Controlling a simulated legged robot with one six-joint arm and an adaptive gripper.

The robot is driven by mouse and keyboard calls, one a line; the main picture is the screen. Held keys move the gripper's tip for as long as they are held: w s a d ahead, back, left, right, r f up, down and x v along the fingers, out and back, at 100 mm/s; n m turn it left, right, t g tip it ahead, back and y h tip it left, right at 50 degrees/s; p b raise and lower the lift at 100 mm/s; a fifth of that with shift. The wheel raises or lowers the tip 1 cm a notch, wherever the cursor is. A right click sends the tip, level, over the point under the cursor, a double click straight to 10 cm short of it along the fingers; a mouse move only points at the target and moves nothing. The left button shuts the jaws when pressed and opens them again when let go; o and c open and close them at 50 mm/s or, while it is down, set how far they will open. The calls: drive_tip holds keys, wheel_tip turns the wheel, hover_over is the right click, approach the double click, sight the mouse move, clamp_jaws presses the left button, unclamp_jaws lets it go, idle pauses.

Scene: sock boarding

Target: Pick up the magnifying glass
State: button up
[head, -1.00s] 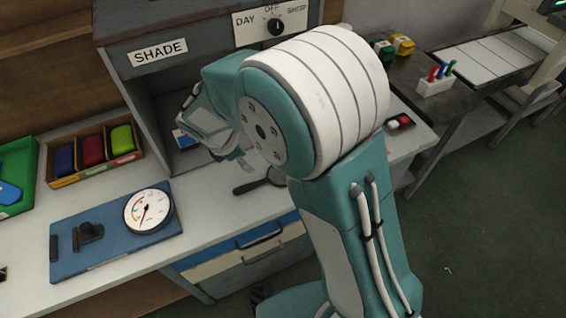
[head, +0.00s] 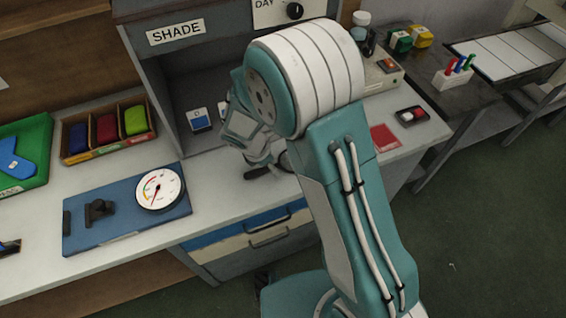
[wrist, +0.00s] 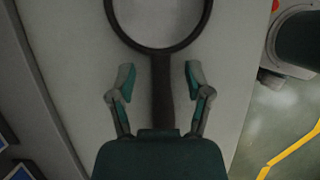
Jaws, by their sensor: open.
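The magnifying glass lies on the pale countertop. In the wrist view its round black rim (wrist: 157,50) is at the top and its dark handle points down toward my gripper. My gripper (wrist: 160,75) is open, with one finger on each side of the handle and a gap to both. The handle's lower end is hidden behind the gripper body. In the head view the dark magnifying glass (head: 257,172) shows only in part below my gripper (head: 262,158), near the counter's front edge; my arm hides the rest.
A grey booth labelled SHADE (head: 176,32) stands behind the gripper. A blue board with a gauge (head: 125,226), a box of coloured rolls (head: 108,133) and a green tray (head: 40,183) lie to the left. A red card (head: 385,137) lies right of my arm.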

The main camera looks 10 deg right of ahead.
clamp_jaws()
drive_tip(key=shift+r, duration=0.1)
